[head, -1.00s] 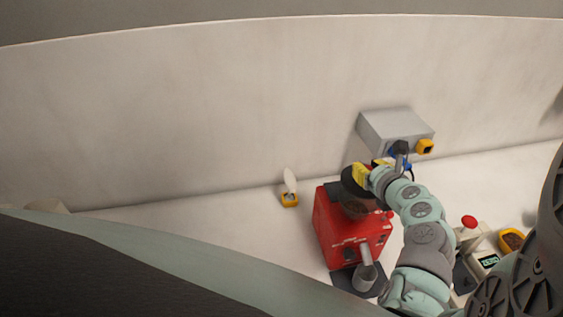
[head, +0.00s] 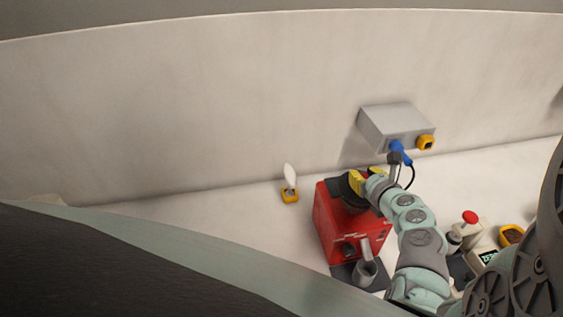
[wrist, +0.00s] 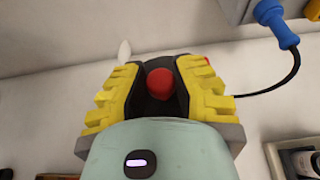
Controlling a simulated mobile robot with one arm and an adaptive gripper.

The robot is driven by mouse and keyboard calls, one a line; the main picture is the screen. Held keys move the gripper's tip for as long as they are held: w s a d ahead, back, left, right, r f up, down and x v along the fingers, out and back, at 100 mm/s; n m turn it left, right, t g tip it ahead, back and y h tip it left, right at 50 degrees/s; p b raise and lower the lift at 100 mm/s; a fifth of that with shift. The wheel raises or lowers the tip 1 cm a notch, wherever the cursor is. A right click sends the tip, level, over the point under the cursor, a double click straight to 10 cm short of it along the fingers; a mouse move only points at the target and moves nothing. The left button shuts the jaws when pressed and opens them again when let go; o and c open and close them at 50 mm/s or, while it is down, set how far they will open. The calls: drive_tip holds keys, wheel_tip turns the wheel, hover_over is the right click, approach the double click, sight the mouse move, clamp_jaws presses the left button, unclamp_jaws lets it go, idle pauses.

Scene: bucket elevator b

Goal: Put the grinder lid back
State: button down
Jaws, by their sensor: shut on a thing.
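The red grinder (head: 338,222) stands on the white surface below the wall, with a grey metal cup (head: 365,272) at its front. My gripper (head: 361,182) is over the grinder's top. In the wrist view my gripper (wrist: 160,95) has its yellow fingers shut on the dark lid (wrist: 180,68), which has a red knob (wrist: 160,83) between the fingers. In the head view the lid (head: 345,186) covers the hopper opening; I cannot tell whether it is fully seated.
A grey wall box (head: 395,125) with a blue plug (head: 399,152) and black cable is behind the arm. A yellow holder (head: 289,195) with a white scoop-like piece stands left of the grinder. A red-button device (head: 470,217) and a yellow container (head: 511,235) are at right.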

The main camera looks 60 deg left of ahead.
drive_tip(key=shift+f, duration=0.25)
drive_tip(key=c, duration=0.9)
unclamp_jaws()
drive_tip(key=shift+o, duration=0.2)
drive_tip(key=shift+r+p, duration=0.4)
drive_tip(key=shift+r, duration=0.25)
drive_tip(key=b+v, duration=0.4)
drive_tip(key=v, duration=0.8)
drive_tip(key=shift+w, duration=0.25)
